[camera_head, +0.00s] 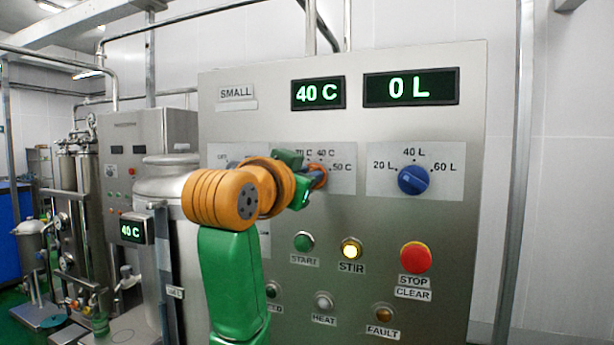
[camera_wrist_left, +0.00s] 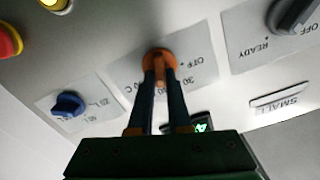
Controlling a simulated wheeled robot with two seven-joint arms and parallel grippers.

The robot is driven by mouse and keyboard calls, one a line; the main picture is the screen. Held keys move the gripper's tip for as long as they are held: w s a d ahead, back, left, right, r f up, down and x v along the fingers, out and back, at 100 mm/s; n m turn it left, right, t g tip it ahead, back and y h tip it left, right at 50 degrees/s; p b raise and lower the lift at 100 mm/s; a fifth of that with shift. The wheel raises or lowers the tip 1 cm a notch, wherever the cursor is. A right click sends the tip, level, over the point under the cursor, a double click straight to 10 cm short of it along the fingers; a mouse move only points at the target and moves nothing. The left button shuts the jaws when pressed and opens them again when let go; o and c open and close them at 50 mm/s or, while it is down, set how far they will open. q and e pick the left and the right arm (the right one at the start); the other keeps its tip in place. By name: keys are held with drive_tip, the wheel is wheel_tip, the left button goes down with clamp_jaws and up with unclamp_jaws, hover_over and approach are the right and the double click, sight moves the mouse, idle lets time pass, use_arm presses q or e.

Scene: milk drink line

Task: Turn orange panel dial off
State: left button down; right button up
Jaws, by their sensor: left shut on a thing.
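The orange dial (camera_head: 320,174) sits on a white label plate on the steel control panel (camera_head: 470,200), with temperature marks around it. In the left wrist view the dial (camera_wrist_left: 159,58) shows between my fingers, with an OFF mark beside it. My left gripper (camera_head: 314,180) is shut on the dial's grip; its two dark fingers (camera_wrist_left: 160,80) stand on either side of it. My arm hides part of the dial and its plate in the head view, so its exact pointing is hard to tell. The temperature display (camera_head: 318,93) reads 40 C. My right gripper is not in view.
A blue volume dial (camera_head: 412,180) is to the right, under a display (camera_head: 410,87) reading 0 L. Below are a green START button (camera_head: 304,241), a lit STIR button (camera_head: 351,248) and a red STOP button (camera_head: 416,257). A steel tank (camera_head: 165,190) stands left.

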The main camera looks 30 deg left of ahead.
use_arm(q)
drive_tip(key=shift+s+a+f+n+b, duration=0.15)
drive_tip(key=shift+n+b, duration=0.5)
drive_tip(key=shift+n, duration=2.2)
drive_tip(key=shift+w+a+r+n+b, duration=0.1)
drive_tip(key=shift+n+b, duration=0.5)
drive_tip(key=shift+n, duration=2.3)
drive_tip(key=shift+s+a+f+n+b, duration=0.15)
drive_tip(key=shift+n+b, duration=0.5)
drive_tip(key=shift+n, duration=2.2)
drive_tip(key=shift+w+r, duration=0.1)
drive_tip(key=c, duration=0.9)
unclamp_jaws()
drive_tip(key=shift+o, duration=0.2)
drive_tip(key=shift+w, duration=0.15)
